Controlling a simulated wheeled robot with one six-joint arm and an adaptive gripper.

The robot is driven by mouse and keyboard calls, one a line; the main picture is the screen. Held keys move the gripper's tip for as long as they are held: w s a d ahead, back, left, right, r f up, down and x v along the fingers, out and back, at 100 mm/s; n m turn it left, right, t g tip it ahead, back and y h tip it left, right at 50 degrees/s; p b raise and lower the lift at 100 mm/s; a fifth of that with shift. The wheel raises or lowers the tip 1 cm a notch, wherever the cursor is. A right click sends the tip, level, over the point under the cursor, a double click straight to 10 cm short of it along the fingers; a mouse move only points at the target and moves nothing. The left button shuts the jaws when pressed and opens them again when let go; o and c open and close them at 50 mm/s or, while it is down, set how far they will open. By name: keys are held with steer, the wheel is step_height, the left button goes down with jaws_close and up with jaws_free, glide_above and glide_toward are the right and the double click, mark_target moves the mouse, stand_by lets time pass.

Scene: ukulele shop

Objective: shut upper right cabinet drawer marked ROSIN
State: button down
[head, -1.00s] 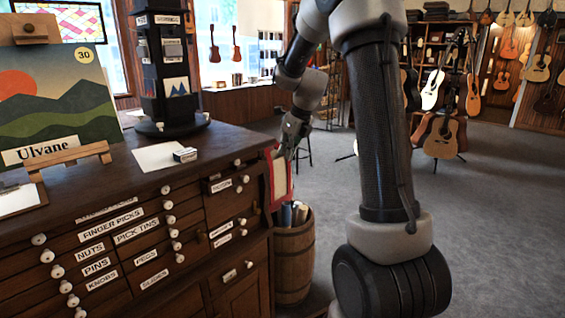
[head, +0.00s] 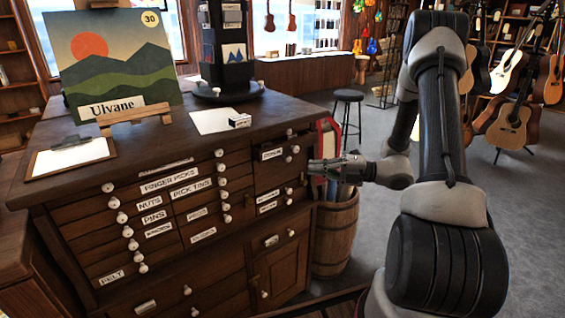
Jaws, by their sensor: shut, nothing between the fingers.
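The wooden cabinet (head: 75,185) stands at left and centre in the head view. Its upper right drawer, with a small white label that seems to read ROSIN (head: 272,154), has round white knobs at its right. The drawer front seems to stand a little proud of the cabinet face; how far is hard to tell. My gripper (head: 312,166) is shut and empty. It points left, to the right of the ROSIN drawer and apart from it, in front of the red-edged item beside the cabinet.
A wooden barrel (head: 336,232) with rolled items stands right of the cabinet, below my gripper. A red-edged item (head: 325,137) is beside the cabinet's right side. On top are a painting (head: 115,62), a clipboard (head: 70,155) and a dark display tower (head: 228,50). Grey floor lies open behind.

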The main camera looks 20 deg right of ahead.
mark_target(270, 155)
steer(key=w+d+x, duration=0.1)
steer(key=w+x, duration=0.1)
steer(key=x, duration=1)
steer(key=shift+w+a, duration=0.25)
steer(key=shift+w, duration=0.2)
steer(key=shift+f, duration=0.1)
steer(key=w, duration=0.1)
steer(key=w+a, duration=0.1)
steer(key=w, duration=0.2)
steer(key=shift+w+a, duration=0.1)
steer(key=shift+a, duration=0.2)
steer(key=shift+w, duration=0.25)
